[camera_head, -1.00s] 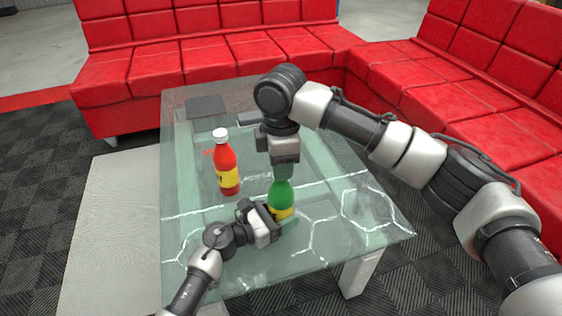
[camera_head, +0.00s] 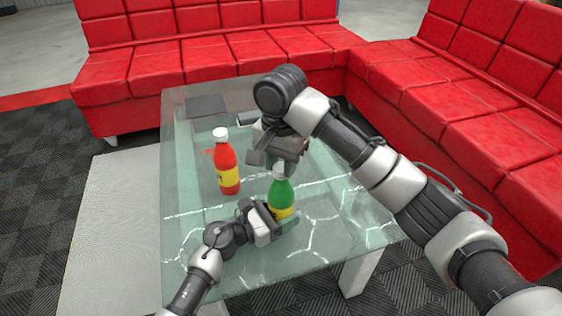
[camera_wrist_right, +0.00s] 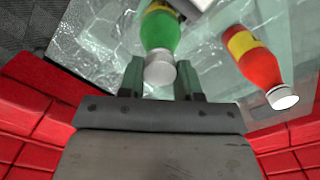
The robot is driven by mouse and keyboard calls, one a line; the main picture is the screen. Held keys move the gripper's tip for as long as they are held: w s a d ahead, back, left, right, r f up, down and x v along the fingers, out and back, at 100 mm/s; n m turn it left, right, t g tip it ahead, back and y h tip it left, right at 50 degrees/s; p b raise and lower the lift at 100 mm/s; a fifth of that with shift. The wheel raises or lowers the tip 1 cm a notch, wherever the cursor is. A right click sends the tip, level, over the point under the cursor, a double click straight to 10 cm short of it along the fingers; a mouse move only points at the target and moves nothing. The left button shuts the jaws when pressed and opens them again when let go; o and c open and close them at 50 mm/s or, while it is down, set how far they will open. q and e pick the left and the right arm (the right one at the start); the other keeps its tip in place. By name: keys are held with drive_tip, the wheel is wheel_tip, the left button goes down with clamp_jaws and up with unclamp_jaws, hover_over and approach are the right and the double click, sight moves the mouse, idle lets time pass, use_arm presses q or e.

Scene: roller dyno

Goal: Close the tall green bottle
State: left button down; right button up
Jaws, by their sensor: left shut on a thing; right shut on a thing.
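The tall green bottle (camera_head: 283,197) stands upright on the glass table, with a yellow label low on its body. My left gripper (camera_head: 274,222) is shut on its lower part from the left. A white cap (camera_head: 279,171) sits at the bottle's top, and I cannot tell whether it is fully seated. My right gripper (camera_head: 277,163) is over the bottle top and shut on the cap. In the right wrist view the cap (camera_wrist_right: 160,69) lies between the two fingers, in line with the green neck (camera_wrist_right: 160,35).
A red bottle (camera_head: 227,167) with a white cap and yellow label stands to the left of the green bottle. A dark flat panel (camera_head: 206,105) lies at the table's far left. Red sofas (camera_head: 215,60) border the glass table (camera_head: 320,262) behind and at right.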

drive_tip(key=m, duration=0.6)
drive_tip(key=shift+m, duration=0.3)
drive_tip(key=m, duration=0.7)
drive_tip(key=o, duration=0.9)
drive_tip(key=shift+r, duration=2.25)
drive_tip(key=shift+c, duration=0.3)
